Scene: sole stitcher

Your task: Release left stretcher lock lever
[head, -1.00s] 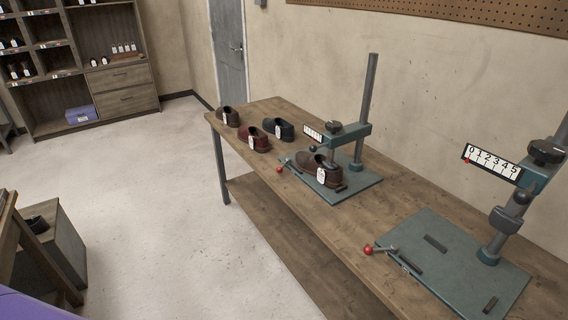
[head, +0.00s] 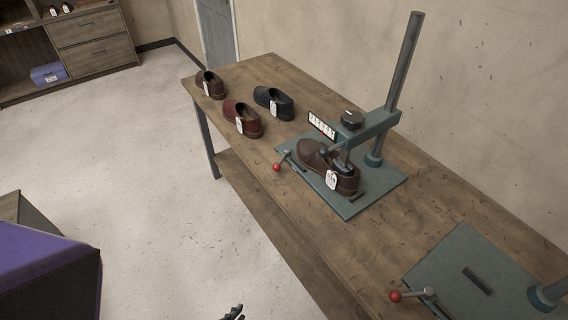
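The left stretcher has a green base plate (head: 385,187), a grey post (head: 404,62) and a numbered scale (head: 321,125). A brown shoe (head: 312,154) with a white tag sits on it, around its stretching part, which is mostly hidden. The left lock lever (head: 286,156), with a red ball knob (head: 277,167), sticks out at the plate's front left edge. A small dark piece, seemingly the tip of my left gripper (head: 233,313), shows at the bottom edge, well apart from the lever. Its opening cannot be made out. My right gripper is not in view.
A second stretcher (head: 450,255) with its own red-knobbed lever (head: 411,295) is at the lower right, partly cut off. Several loose shoes stand at the far left of the wooden bench (head: 225,185). A purple-topped block (head: 40,255) is lower left. The floor before the bench is clear.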

